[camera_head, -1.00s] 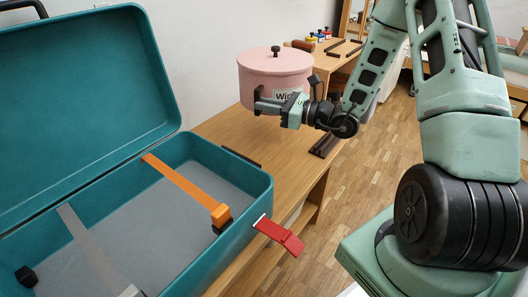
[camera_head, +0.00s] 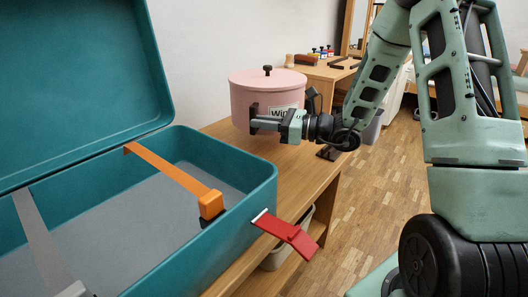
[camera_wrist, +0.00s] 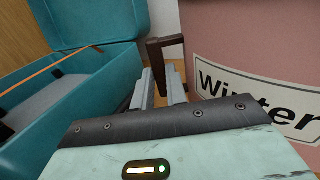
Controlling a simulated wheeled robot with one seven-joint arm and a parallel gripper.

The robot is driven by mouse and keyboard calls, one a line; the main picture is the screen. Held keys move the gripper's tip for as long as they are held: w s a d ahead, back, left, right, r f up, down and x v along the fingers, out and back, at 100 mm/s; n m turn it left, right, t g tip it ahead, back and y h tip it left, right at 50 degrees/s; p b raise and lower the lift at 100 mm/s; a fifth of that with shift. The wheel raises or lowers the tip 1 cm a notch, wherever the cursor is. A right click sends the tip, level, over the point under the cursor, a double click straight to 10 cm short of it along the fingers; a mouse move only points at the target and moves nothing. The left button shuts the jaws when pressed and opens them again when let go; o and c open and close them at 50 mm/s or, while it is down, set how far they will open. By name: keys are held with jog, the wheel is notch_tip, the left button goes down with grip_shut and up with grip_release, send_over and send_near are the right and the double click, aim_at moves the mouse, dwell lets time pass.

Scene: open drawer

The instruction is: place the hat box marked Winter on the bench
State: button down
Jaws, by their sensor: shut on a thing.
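The pink round hat box (camera_head: 262,95), with a dark knob on its lid, is upright at the far part of the wooden bench (camera_head: 300,172). Its white label reads "Winter" in the wrist view, where the box (camera_wrist: 240,35) fills the right side. My gripper (camera_head: 256,123) is shut on the dark handle on the box's side, which shows between the fingers (camera_wrist: 160,78) in the wrist view. I cannot tell whether the base of the box touches the bench, as my gripper covers part of it.
A second table (camera_head: 325,75) with small coloured jars is behind. Bare bench top shows between case and box.

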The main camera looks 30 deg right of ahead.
notch_tip(320, 180, down, 7)
jog(key=b, duration=0.3)
jog(key=shift+f+b, duration=0.1)
jog(key=shift+b, duration=0.25)
jog(key=c, duration=1.4)
grip_release()
jog(key=shift+s+d, duration=0.15)
jog(key=shift+d, duration=0.05)
jog(key=p+v, duration=0.4)
jog(key=v, duration=0.7)
jog(key=shift+p, duration=0.35)
jog(key=shift+s+d, duration=0.2)
jog(key=shift+d, duration=0.05)
